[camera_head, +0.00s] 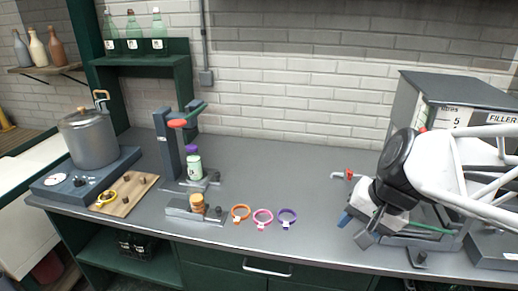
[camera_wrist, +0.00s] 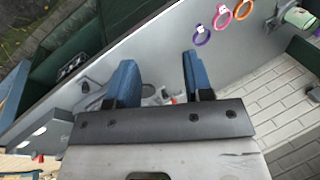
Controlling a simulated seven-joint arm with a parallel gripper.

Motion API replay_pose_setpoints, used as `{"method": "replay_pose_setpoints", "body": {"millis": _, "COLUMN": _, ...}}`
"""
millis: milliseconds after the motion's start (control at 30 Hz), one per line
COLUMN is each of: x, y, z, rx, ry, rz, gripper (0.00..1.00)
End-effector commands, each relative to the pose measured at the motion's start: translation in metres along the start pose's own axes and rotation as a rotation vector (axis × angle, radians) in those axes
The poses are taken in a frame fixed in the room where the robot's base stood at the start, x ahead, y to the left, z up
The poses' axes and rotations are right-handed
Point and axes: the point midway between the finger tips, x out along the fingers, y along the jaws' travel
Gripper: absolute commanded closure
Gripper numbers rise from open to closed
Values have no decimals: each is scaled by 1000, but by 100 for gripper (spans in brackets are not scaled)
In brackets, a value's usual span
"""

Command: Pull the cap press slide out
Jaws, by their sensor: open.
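The cap press appears to be the dark upright stand (camera_head: 167,145) left of centre on the bench, with a red-ended lever (camera_head: 178,123). A pale green bottle (camera_head: 195,168) with a purple cap stands upright at it. In front lies a low grey block (camera_head: 180,208) with a wooden knob (camera_head: 197,203); I cannot tell whether this is the slide. My gripper (camera_head: 355,229) is at the right of the bench, well away from the press, beside the filler. Its blue fingers (camera_wrist: 156,76) are apart in the wrist view, with nothing held between them.
Orange (camera_head: 241,212), pink (camera_head: 263,218) and purple (camera_head: 287,217) rings lie between the press and my gripper. A pot (camera_head: 89,138) stands on a dark unit at left. The filler cabinet (camera_head: 455,95) stands at right. The bench middle behind the rings is clear.

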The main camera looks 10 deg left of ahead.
Motion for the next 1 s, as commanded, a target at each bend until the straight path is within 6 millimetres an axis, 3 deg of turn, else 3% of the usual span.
{"method": "replay_pose_setpoints", "body": {"millis": 567, "x": 69, "y": -130, "z": -77, "rx": 426, "ry": -195, "rz": -308, "gripper": 53}}
{"method": "replay_pose_setpoints", "body": {"millis": 1000, "x": 138, "y": -222, "z": -133, "rx": 793, "ry": -354, "rz": -478, "gripper": 53}}
